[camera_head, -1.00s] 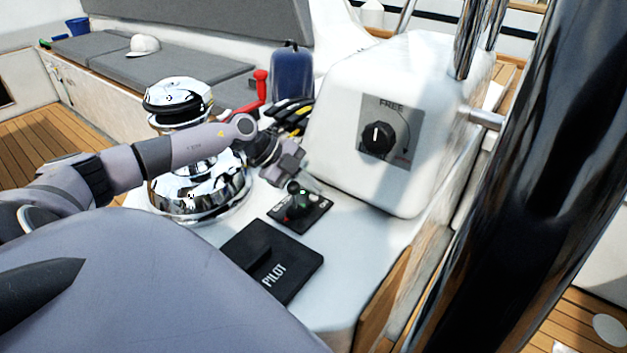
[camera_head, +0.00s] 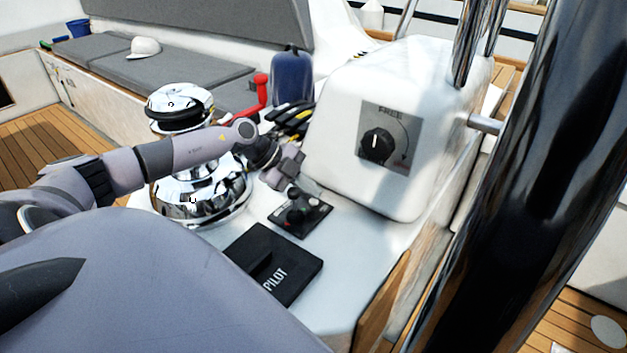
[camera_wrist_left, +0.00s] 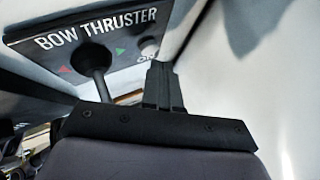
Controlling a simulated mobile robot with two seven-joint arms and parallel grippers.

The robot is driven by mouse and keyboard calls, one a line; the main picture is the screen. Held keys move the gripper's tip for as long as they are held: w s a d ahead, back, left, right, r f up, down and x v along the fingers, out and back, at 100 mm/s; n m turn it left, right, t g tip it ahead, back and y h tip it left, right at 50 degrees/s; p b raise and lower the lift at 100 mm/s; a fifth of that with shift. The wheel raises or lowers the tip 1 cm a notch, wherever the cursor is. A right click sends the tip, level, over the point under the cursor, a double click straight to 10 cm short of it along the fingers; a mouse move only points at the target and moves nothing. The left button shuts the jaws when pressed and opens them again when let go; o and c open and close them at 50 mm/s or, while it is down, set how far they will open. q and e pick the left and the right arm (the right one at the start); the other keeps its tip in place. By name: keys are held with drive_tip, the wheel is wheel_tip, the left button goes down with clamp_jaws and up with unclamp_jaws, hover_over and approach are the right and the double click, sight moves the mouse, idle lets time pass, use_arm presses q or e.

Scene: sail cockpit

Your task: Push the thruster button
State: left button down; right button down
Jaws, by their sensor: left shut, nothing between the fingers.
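The bow thruster panel (camera_head: 314,218) is a small black plate on the white console. In the left wrist view, the panel (camera_wrist_left: 42,32) carries white "BOW THRUSTER" lettering, a black joystick (camera_wrist_left: 93,60) between red and green arrows, and a round pale button (camera_wrist_left: 149,47) marked "ON". My left gripper (camera_head: 294,183) is low over the panel's far side and partly hides it in the head view. Its fingers (camera_wrist_left: 162,84) are shut and empty, with the tips close to the button and right of the joystick. I cannot tell whether they touch the button. My right gripper is out of view.
A black "PILOT" box (camera_head: 267,262) lies nearer than the panel. A chrome winch (camera_head: 197,190) stands left, beneath my left arm. A white housing with a "FREE" dial (camera_head: 377,145) rises right of the panel. A large dark post (camera_head: 520,180) stands at the right.

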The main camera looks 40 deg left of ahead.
use_arm(q)
drive_tip(key=shift+r, duration=0.2)
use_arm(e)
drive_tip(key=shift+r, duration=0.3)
